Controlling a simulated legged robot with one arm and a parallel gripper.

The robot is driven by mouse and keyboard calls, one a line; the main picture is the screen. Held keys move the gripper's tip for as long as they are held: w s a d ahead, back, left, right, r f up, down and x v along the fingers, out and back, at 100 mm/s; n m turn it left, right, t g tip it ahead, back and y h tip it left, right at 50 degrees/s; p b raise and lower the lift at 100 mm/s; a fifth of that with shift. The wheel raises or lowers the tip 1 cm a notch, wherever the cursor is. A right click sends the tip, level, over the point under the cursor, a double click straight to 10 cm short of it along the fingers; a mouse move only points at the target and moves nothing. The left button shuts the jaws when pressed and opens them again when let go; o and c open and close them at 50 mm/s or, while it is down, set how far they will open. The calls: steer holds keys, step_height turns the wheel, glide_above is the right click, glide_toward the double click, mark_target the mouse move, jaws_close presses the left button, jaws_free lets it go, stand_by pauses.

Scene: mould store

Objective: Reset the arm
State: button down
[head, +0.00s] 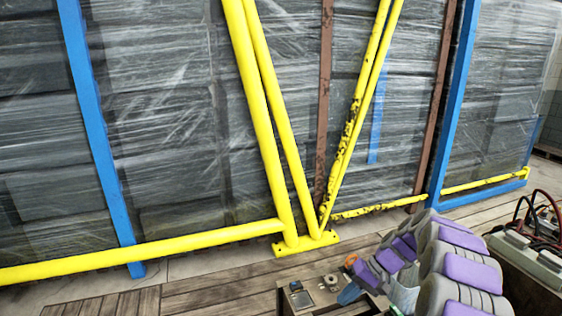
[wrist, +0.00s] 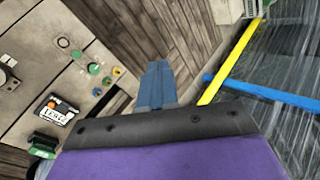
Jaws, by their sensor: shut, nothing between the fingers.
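My gripper (wrist: 157,72) shows in the wrist view as blue fingers pressed together, with nothing between them. In the head view its blue fingers (head: 350,293) show low in the picture, beside the grey panel. My purple and grey arm is folded at the lower right of the head view.
A grey control panel (wrist: 45,78) with coloured buttons and a small display is left of my gripper. Yellow barrier pipes (head: 262,110) and blue posts (head: 98,150) stand before plastic-wrapped stacks (head: 165,110). A machine with red cables (head: 540,245) is at right. Plank floor (head: 215,285) is bare.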

steer(key=s+a+r+h, duration=0.1)
steer(key=s+a+r, duration=0.2)
steer(key=s, duration=0.3)
steer(key=s+a+r+n+g+h, duration=0.1)
steer(key=s+a+r, duration=0.1)
steer(key=s+r, duration=0.3)
steer(key=s+a+r+h, duration=0.1)
steer(key=s+a+r, duration=0.15)
steer(key=s, duration=0.45)
steer(key=s+d+h, duration=0.2)
steer(key=s+h, duration=0.3)
steer(key=s, duration=1.7)
steer(key=shift+s+d+f, duration=0.25)
steer(key=shift+s+d, duration=0.1)
steer(key=shift+d, duration=0.05)
